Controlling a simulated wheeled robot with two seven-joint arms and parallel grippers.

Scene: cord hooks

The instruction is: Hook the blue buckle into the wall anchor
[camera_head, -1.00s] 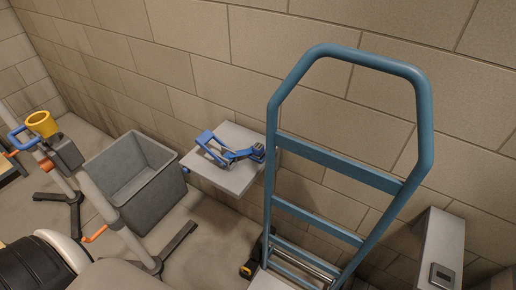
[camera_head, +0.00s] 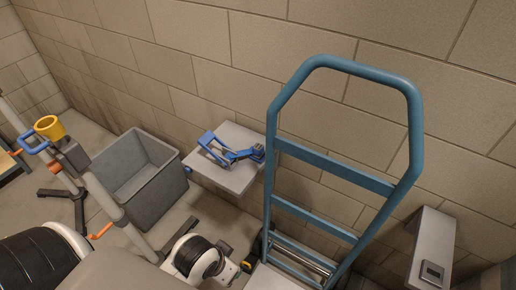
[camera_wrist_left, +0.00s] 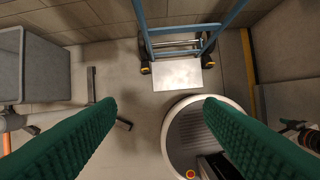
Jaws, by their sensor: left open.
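The blue buckle (camera_head: 228,153) lies on a small grey wall shelf (camera_head: 225,182) in the head view, left of the hand truck. No gripper touches it. A grey block (camera_head: 430,248) with a dark square plate sits on the wall at the lower right; I cannot tell whether it is the wall anchor. My left gripper (camera_wrist_left: 158,106) shows in the left wrist view as two green fingers, wide apart and empty above the floor. The buckle is not visible in that view. White and black parts of my arm show at the bottom of the head view. My right gripper is not visible.
A blue hand truck (camera_head: 392,185) stands right of the shelf; its base plate shows in the left wrist view (camera_wrist_left: 177,74). A grey bin (camera_head: 150,202) stands left of the shelf.

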